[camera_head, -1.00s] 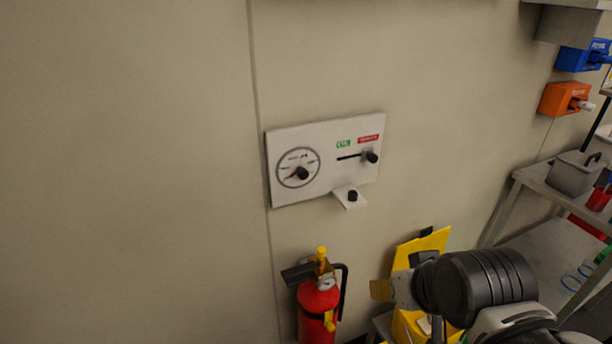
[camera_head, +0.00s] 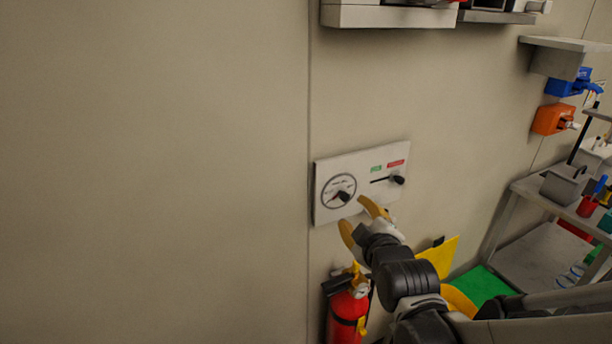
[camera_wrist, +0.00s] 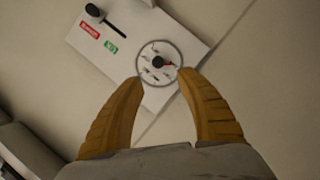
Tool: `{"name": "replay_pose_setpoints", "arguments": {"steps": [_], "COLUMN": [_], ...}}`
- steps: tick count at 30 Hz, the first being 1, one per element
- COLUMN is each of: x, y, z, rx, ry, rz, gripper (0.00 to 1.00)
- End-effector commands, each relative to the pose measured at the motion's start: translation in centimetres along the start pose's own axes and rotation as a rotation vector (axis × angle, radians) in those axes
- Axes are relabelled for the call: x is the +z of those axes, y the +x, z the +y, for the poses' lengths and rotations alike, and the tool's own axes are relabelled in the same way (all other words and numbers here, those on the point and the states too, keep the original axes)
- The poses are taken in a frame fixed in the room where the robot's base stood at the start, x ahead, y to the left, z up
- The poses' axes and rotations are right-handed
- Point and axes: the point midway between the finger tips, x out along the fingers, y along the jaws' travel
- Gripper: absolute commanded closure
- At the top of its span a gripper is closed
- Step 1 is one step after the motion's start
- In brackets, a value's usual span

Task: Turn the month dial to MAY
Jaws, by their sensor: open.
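The month dial (camera_head: 339,191) is a round white face with a dark rim and a black knob (camera_head: 342,196) with a red mark, on a white wall panel (camera_head: 366,165). The month lettering is too small to read. My gripper (camera_head: 360,217) is open and empty, its yellow fingers just below and in front of the panel. In the wrist view the dial (camera_wrist: 148,73) is ahead, between and beyond the fingertips of my gripper (camera_wrist: 165,83). No contact with the knob shows.
A red fire extinguisher (camera_head: 346,317) is below the panel. A grey shelf unit (camera_head: 541,190) stands at right, and a wall shelf (camera_head: 390,16) is above. The wall at left is clear.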

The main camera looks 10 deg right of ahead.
Motion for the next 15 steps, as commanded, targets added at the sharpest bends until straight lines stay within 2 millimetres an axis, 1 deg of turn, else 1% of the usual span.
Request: {"name": "replay_pose_setpoints", "arguments": {"steps": [5, 15], "x": [0.0, 0.0], "y": [1.6, 8.2], "z": [0.1, 0.0], "rx": [0.012, 0.010], "ry": [-0.020, -0.018], "rz": [0.008, 0.007], "gripper": [0.57, 0.57]}}
